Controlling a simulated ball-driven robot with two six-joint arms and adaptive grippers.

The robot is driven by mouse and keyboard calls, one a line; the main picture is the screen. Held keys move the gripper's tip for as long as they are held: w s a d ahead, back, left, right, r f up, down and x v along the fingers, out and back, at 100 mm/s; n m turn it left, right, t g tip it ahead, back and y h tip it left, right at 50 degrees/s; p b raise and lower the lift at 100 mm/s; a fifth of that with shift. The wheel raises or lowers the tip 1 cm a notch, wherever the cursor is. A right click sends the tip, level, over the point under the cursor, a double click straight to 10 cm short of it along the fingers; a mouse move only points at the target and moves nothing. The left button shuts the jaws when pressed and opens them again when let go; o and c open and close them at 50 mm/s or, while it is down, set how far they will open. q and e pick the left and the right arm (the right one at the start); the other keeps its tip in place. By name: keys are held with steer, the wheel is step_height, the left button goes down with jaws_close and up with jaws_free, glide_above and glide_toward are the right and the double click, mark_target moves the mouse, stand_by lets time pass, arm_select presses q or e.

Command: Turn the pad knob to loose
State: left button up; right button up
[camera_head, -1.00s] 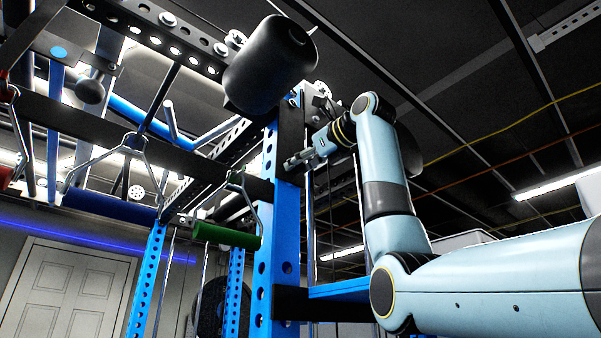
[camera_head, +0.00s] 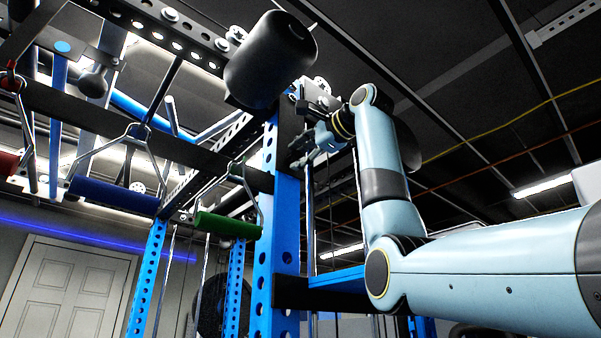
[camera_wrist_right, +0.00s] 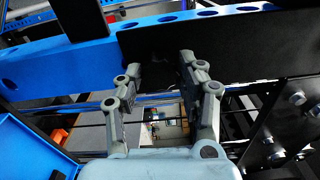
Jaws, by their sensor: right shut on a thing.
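The black roller pad (camera_head: 270,60) hangs at the top of the blue rack upright (camera_head: 283,220). My right gripper (camera_head: 304,150) is raised beside the upright's dark plate, below and right of the pad. In the right wrist view my right gripper (camera_wrist_right: 160,62) has its two fingers apart, with their tips at the black plate (camera_wrist_right: 225,45) on the blue beam. It is shut on a dark part there, which I take as the pad knob; its outline is lost against the black plate. The knob's marking cannot be read. My left gripper is not in view.
A green handle (camera_head: 228,225) and a blue handle (camera_head: 113,196) hang left of the upright. Bolted black plates (camera_wrist_right: 290,110) stand close right of the gripper in the wrist view.

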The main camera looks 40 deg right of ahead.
steer(key=n, duration=0.5)
steer(key=shift+f+n, duration=0.1)
steer(key=shift+n, duration=0.2)
steer(key=n, duration=0.5)
steer(key=shift+w, duration=0.1)
steer(key=n+p, duration=0.1)
steer(key=n, duration=0.4)
steer(key=shift+f+n, duration=0.1)
steer(key=shift+n, duration=0.3)
steer(key=n+p, duration=0.2)
steer(key=n, duration=0.3)
steer(key=shift+n, duration=0.4)
steer(key=o, duration=1.1)
steer(key=shift+o, duration=0.2)
